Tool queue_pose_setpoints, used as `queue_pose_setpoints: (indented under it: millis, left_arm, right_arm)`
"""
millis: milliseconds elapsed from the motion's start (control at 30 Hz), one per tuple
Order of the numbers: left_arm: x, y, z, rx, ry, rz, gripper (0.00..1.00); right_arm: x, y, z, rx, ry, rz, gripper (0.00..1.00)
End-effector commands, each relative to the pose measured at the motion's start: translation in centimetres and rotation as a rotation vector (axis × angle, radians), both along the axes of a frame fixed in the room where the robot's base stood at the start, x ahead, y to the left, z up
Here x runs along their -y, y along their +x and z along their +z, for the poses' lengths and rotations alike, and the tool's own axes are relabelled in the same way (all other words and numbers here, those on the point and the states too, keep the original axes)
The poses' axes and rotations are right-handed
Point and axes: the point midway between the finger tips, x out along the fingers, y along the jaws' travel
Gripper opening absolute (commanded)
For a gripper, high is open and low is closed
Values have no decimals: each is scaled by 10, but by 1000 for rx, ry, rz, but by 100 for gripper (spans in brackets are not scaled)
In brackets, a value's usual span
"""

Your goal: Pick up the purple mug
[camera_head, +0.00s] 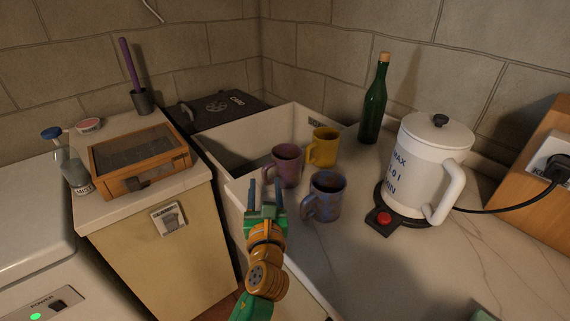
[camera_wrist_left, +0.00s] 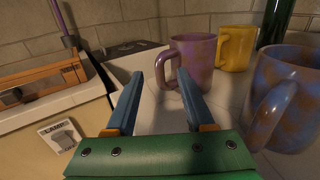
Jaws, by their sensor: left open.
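The purple mug (camera_head: 287,166) stands upright on the counter beside the sink, with its handle toward the left. In the left wrist view the purple mug (camera_wrist_left: 193,62) is just beyond the fingers, its handle near the gap between them. My left gripper (camera_head: 264,186) is open and empty, in front of the mug and a little to its left; its two blue fingers also show in the left wrist view (camera_wrist_left: 160,80). No contact with the mug is visible.
A yellow mug (camera_head: 323,147) stands behind the purple one, and a blue-brown mug (camera_head: 325,196) stands close at front right. A green bottle (camera_head: 373,105) and a white kettle (camera_head: 425,160) are farther right. The sink (camera_head: 232,133) lies at left. The front right counter is mostly clear.

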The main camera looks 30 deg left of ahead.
Motion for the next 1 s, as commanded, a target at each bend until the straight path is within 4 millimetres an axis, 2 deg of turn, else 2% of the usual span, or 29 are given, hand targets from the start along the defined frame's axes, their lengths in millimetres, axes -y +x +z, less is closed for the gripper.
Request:
queue_pose_setpoints:
  millis: [133,367,500,567,1000]
  left_arm:
    - [-13,19,1,1,0,0,53]
    - [-14,21,0,1,-3,-1,53]
    - [-14,20,0,1,-3,-1,16]
    - [-14,20,0,1,-3,-1,0]
    - [-14,20,-1,-1,-4,-1,0]
  right_arm:
    - [2,-1,2,-3,-4,1,50]
    - [2,1,2,3,-4,1,50]
    - [2,2,2,4,-3,1,50]
    - [2,2,2,4,-3,1,50]
    - [-1,2,2,6,2,-1,50]
